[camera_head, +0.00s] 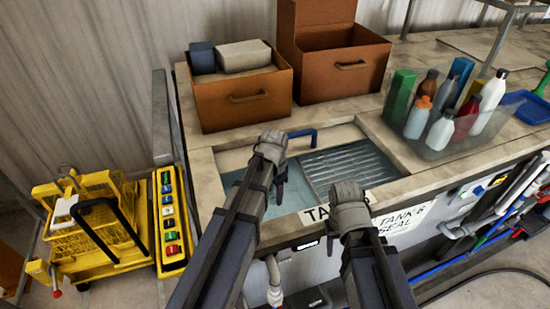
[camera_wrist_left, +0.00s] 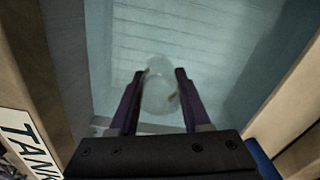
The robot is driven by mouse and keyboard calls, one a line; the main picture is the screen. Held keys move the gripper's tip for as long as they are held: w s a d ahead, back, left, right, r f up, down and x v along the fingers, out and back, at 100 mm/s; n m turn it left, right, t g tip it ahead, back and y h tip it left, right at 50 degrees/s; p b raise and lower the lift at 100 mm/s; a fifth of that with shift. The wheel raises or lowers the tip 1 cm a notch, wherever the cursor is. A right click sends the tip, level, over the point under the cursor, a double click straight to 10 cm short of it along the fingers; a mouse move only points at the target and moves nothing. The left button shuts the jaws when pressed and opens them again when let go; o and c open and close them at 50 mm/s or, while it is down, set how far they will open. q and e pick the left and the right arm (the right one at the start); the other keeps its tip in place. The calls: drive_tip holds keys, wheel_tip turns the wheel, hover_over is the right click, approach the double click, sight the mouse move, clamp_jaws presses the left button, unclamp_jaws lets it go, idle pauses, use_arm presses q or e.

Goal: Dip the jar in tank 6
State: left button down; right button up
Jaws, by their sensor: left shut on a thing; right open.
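A pale, see-through jar (camera_wrist_left: 158,95) is between the fingers of my left gripper (camera_wrist_left: 163,75), which is shut on it, in the left wrist view. In the head view my left gripper (camera_head: 281,183) points down inside the tank opening; the jar is hidden there. The tank (camera_head: 345,165) has grey-blue water and a ribbed panel on its right side. Whether the jar is under the water I cannot tell. A label reading "TA" (camera_head: 316,213) is on its front rim, the rest covered; the wrist view shows "TANK" (camera_wrist_left: 28,145). My right gripper (camera_head: 333,244) is open and empty at the front edge.
A blue handle (camera_head: 302,134) is at the tank's back rim. Brown boxes (camera_head: 240,98) stand behind it. A clear bin (camera_head: 440,140) of bottles stands at right. A "TANK-6 SEAL" sign (camera_head: 402,219) is on the front. A yellow cart (camera_head: 95,215) stands at left.

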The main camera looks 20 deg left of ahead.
use_arm(q)
wheel_tip(320, 180, up, 17)
drive_tip(key=s+d+m+p, duration=0.1)
drive_tip(key=s+m+p, duration=0.1)
drive_tip(key=p, duration=1.3)
drive_tip(key=shift+s+d, duration=0.15)
drive_tip(key=shift+d, duration=0.2)
wheel_tip(320, 180, down, 29)
drive_tip(key=b, duration=2.9)
drive_tip(key=shift+f, duration=0.2)
drive_tip(key=shift+r, duration=0.2)
